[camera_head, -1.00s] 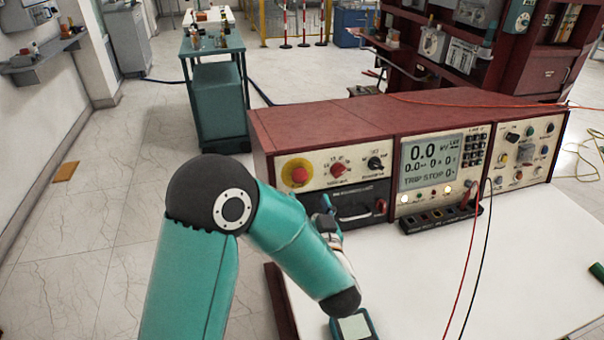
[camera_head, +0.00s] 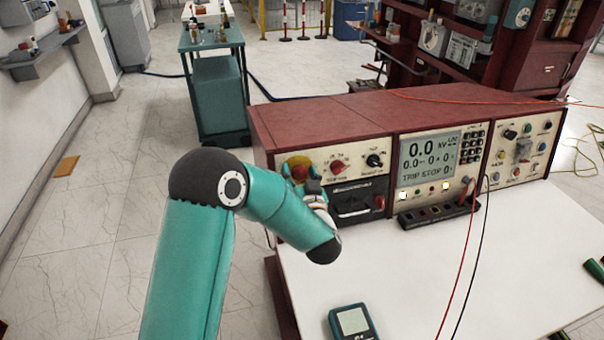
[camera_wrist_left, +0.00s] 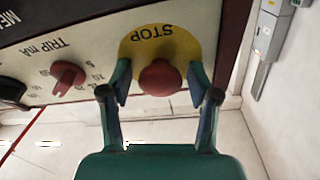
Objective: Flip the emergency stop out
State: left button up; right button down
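The emergency stop is a red mushroom button (camera_wrist_left: 160,78) on a yellow disc (camera_wrist_left: 176,45) marked STOP, upside down in the left wrist view. In the head view the red button (camera_head: 300,173) shows at the left end of the console front, partly hidden by my gripper. My left gripper (camera_wrist_left: 160,92) is open, one finger on each side of the button. I cannot tell whether the fingers touch it. In the head view the left gripper (camera_head: 302,183) is just in front of the button.
The red console (camera_head: 320,125) has knobs, a display (camera_head: 430,160) reading TRIP STOP and a black drawer handle (camera_head: 353,203). A handheld meter (camera_head: 352,322) lies on the white tabletop (camera_head: 400,280). Red and black cables hang down across the front.

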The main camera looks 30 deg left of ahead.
pick_arm(q)
grip_shut()
jog(key=shift+s+d+b, duration=0.3)
jog(key=shift+d+b, duration=0.1)
jog(key=shift+b, duration=0.15)
jog(key=shift+r, duration=0.1)
jog(key=shift+o, duration=1.4)
grip_release()
jog(key=shift+s+d+r, duration=0.1)
jog(key=shift+d, duration=0.05)
jog(key=v, duration=1.1)
jog(key=shift+s+d, duration=0.25)
jog(key=shift+s, duration=0.05)
